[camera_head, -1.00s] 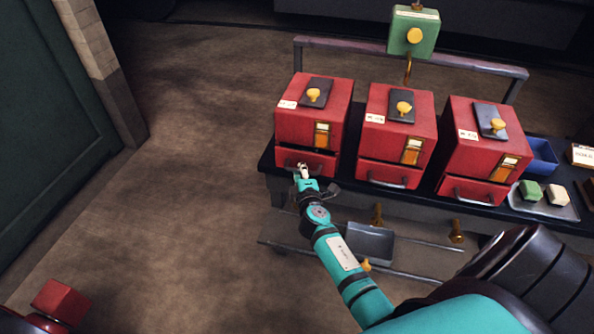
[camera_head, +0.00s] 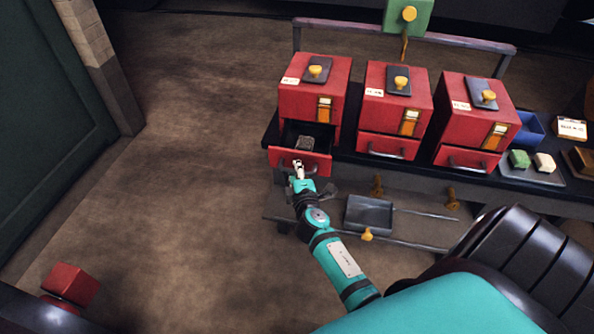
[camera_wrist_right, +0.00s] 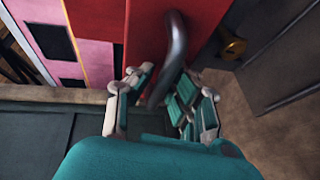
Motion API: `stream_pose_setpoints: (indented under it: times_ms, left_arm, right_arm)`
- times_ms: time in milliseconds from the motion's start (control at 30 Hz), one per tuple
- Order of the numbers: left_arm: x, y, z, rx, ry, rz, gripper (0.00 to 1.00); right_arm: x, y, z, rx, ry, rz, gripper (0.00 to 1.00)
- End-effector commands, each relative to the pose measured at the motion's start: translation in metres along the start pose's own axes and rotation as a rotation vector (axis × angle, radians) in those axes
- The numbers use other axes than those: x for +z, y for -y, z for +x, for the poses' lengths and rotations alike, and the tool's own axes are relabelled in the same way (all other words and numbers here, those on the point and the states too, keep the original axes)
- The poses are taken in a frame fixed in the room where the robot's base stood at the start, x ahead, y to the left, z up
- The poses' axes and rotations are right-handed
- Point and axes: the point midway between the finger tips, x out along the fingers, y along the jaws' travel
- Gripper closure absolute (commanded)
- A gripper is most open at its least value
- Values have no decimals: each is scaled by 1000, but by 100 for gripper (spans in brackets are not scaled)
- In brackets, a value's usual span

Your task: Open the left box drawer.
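The left red box (camera_head: 312,95) stands on the dark bench. Its drawer (camera_head: 315,162) is pulled out toward me, and a dark grey lump (camera_head: 305,143) shows inside. My right gripper (camera_head: 298,168) is at the drawer's front, at its handle. In the right wrist view, the curved metal handle (camera_wrist_right: 177,45) runs between the fingers of my right gripper (camera_wrist_right: 160,90), which close around it against the red drawer front. The exact finger contact is partly hidden. My left gripper is not in view.
The middle box (camera_head: 397,98) and right box (camera_head: 473,110) have shut drawers. A grey tray (camera_head: 369,215) sits below the bench, right of my arm. A small tray (camera_head: 533,175) holds a green and a cream block. A red block (camera_head: 72,283) is at lower left. The floor left of the bench is clear.

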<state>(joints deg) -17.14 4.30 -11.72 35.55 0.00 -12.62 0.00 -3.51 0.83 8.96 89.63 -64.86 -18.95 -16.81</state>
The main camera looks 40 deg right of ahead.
Motion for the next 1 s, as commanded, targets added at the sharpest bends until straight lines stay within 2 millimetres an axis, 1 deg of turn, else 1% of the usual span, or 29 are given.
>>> stream_pose_setpoints:
  times_ms: [33,100,133,367,467,567,800,900,1000]
  left_arm:
    - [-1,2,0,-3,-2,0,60]
    - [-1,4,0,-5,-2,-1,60]
    - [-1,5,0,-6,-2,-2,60]
    - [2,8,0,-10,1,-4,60]
    - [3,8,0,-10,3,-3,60]
    - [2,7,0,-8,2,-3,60]
    - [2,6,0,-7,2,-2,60]
    - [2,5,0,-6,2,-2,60]
    - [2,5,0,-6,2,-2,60]
  right_arm:
    - [0,0,0,0,0,-1,75]
    - [0,0,0,-1,0,-2,66]
    - [0,1,0,-1,0,-2,64]
    - [0,1,0,-2,0,-3,64]
    - [0,2,-6,-4,-1,-3,64]
    - [0,3,-19,-4,-1,-2,64]
    - [0,3,-70,-6,0,0,64]
    - [0,3,-90,-5,1,0,64]
    - [0,2,-105,-4,0,0,64]
